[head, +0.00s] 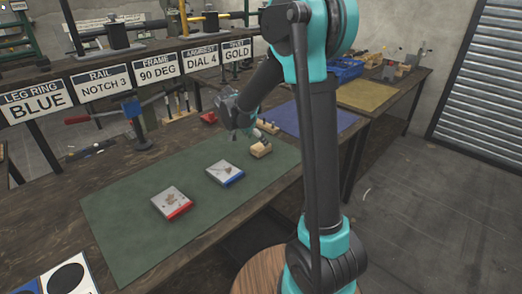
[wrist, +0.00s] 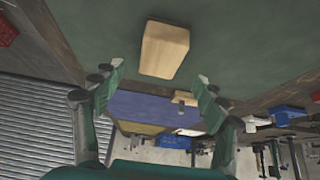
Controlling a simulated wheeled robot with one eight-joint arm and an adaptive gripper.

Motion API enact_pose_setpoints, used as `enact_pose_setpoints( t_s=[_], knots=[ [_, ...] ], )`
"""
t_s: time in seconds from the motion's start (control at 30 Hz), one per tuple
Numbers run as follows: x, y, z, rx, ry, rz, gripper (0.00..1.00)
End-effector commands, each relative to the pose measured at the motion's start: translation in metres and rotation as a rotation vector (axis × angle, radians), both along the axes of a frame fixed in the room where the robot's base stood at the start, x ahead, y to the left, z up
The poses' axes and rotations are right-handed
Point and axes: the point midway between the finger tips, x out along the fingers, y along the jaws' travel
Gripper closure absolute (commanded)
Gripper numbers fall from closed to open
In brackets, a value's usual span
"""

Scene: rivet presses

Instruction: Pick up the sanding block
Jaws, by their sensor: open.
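The sanding block, a pale wooden block (head: 261,149), lies on the green mat (head: 130,215) near its far right corner. In the wrist view the block (wrist: 165,50) shows at the top centre, between and beyond my fingertips. My gripper (head: 250,133) is above the mat close to the block, partly blurred against the dark bench. In the wrist view my gripper (wrist: 160,74) has its two fingers spread wide with nothing between them. No contact with the block shows.
A blue-edged tile (head: 225,173) and a red-edged tile (head: 172,203) lie on the green mat. A blue mat (head: 300,118) and a yellow mat (head: 367,95) lie beyond.

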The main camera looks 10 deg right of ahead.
Motion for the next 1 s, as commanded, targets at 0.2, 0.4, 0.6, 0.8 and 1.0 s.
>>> enact_pose_setpoints(
  t_s=[0.2, 0.4, 0.6, 0.8, 1.0],
  knots=[
    [0.004, -0.005, -0.013, 0.000, 0.000, 0.000, 0.27],
    [0.011, -0.015, -0.039, 0.000, 0.000, -0.001, 0.27],
    [0.016, -0.022, -0.052, 0.000, 0.001, -0.001, 0.27],
    [0.016, -0.022, -0.052, 0.000, 0.000, 0.001, 0.27],
    [0.016, -0.021, -0.052, 0.000, 0.000, 0.001, 0.51]
  ],
)
